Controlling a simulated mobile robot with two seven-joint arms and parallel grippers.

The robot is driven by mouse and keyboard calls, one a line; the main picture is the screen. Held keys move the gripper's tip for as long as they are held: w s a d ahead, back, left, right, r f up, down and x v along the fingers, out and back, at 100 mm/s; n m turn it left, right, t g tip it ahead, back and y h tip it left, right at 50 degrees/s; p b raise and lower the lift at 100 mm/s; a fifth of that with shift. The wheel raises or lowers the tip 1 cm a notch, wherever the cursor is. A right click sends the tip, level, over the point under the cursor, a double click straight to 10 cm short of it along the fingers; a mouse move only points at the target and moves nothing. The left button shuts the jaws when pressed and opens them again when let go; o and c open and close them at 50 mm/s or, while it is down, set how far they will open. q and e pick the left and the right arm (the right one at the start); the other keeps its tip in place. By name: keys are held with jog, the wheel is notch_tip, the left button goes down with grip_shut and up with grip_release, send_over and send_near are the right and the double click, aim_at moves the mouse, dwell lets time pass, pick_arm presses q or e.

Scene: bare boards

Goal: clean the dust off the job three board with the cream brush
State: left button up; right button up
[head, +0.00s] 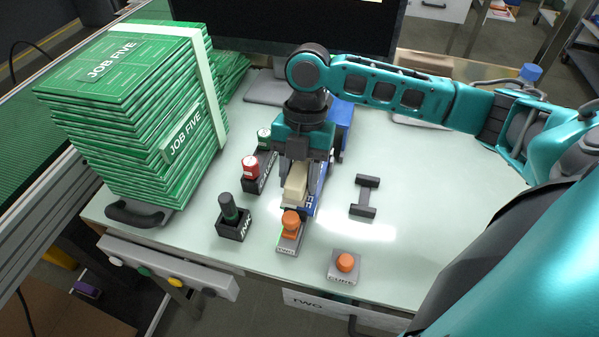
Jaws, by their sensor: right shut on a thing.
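My right gripper (297,165) reaches down over the middle of the table and is shut on a cream block (295,186), which seems to be the cream brush. Its lower end is close behind an orange-knobbed piece; I cannot tell if they touch. A blue piece with white letters (314,198) shows partly behind the cream block, and the gripper hides much of it. I see no board labelled job three; the readable boards, in a tall green stack (140,105), say JOB FIVE. My left gripper is not in view.
The pale table (420,215) is clear at right.

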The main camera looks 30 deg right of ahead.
dwell(0.3)
jog(key=shift+w+d, duration=0.1)
jog(key=shift+d, duration=0.05)
jog(key=shift+w+d, duration=0.85)
jog(key=shift+d, duration=0.15)
jog(key=shift+s+a, duration=0.1)
jog(key=shift+s+a+p, duration=0.55)
jog(key=shift+a+p, duration=0.15)
jog(key=shift+p, duration=0.05)
jog(key=shift+r+p, duration=0.15)
jog(key=shift+p, duration=0.5)
jog(key=shift+s+a+r+p, duration=0.1)
jog(key=shift+s+a+p, duration=0.1)
jog(key=shift+p, duration=0.2)
jog(key=shift+s+a, duration=0.15)
jog(key=shift+a, duration=0.05)
